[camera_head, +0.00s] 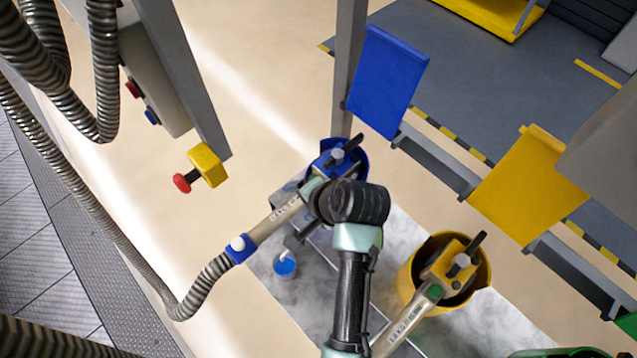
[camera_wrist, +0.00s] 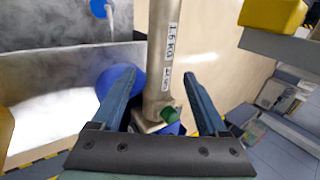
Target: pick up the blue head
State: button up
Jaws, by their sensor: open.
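The blue head (camera_head: 278,215) is a long pale tube with a blue collar, a blue top block and a black lever. Its top end sits in a blue round holder (camera_head: 361,157), and a ribbed hose leaves its other end. In the wrist view the tube of the blue head (camera_wrist: 162,50), marked 1.6 KG, stands between the fingers of my gripper (camera_wrist: 156,80). My gripper is open, one finger on each side of the tube. Gaps show on both sides. In the head view my arm hides most of the gripper and part of the head.
A yellow head (camera_head: 412,318) rests in a yellow bucket (camera_head: 408,284) to the right. A small blue-ended nozzle (camera_head: 285,266) is below the blue head. A red button on a yellow box (camera_head: 207,165) hangs at left. Blue (camera_head: 388,82) and yellow (camera_head: 528,188) panels stand behind.

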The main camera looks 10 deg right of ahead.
aim_at(298, 200)
jog(key=shift+x, duration=1.7)
jog(key=shift+d, duration=0.1)
jog(key=shift+s, duration=0.1)
jog(key=shift+c, duration=0.4)
grip_shut()
jog(key=shift+w+r, duration=0.25)
jog(key=shift+r, duration=0.05)
